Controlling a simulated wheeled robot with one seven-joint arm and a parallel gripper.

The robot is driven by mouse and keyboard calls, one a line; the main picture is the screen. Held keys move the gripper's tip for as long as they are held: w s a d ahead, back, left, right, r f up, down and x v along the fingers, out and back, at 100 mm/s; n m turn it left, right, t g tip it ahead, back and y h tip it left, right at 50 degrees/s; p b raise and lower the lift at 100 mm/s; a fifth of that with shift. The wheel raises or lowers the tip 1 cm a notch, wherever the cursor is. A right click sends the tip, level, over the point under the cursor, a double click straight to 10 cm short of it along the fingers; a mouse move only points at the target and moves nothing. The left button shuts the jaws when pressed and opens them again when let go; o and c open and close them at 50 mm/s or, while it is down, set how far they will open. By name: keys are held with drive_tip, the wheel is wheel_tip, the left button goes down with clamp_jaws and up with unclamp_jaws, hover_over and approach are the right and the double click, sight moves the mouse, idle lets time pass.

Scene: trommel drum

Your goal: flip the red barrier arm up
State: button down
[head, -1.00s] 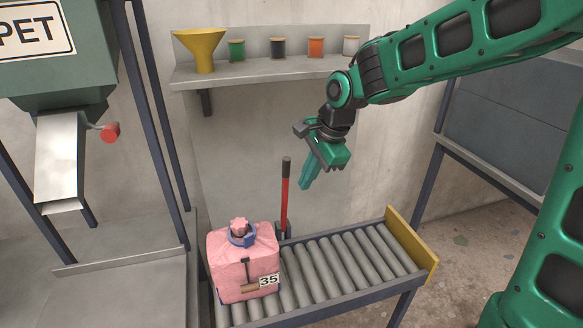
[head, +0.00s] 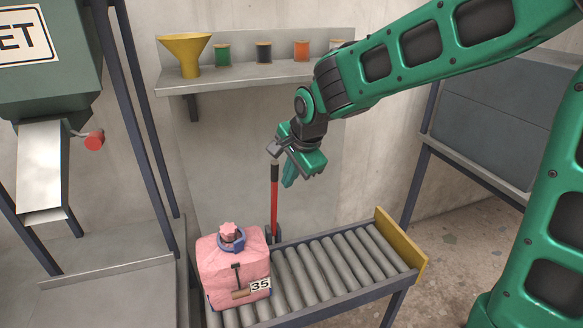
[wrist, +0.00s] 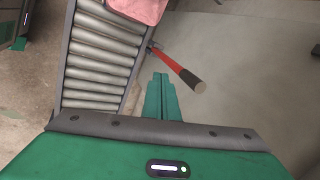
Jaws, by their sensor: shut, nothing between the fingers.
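The red barrier arm (head: 274,205) stands upright at the back edge of the roller conveyor, with a dark grip at its top. In the wrist view the red barrier arm (wrist: 176,66) slants from the conveyor edge toward the camera, its pale tip just right of my fingers. My gripper (head: 289,182) is green, shut and empty, pointing down close to the right of the arm's upper end. In the wrist view my gripper (wrist: 161,82) shows its fingers together, with a visible gap to the red arm. The head view does not settle whether they touch.
A pink bag (head: 233,268) tagged 35 sits on the left of the roller conveyor (head: 330,262). A yellow end plate (head: 401,245) closes its right end. A shelf (head: 240,78) with a yellow funnel (head: 184,53) and several spools is above. A hopper chute (head: 40,170) stands left.

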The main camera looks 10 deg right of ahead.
drive_tip(key=shift+w+a+f, duration=0.1)
drive_tip(key=shift+w+a, duration=0.15)
drive_tip(key=shift+w, duration=0.45)
drive_tip(key=shift+w+a+r, duration=0.1)
drive_tip(key=shift+w+a, duration=0.1)
drive_tip(key=shift+w, duration=0.45)
drive_tip(key=shift+w+a+f, duration=0.1)
drive_tip(key=shift+w+a, duration=0.15)
drive_tip(key=shift+w, duration=0.45)
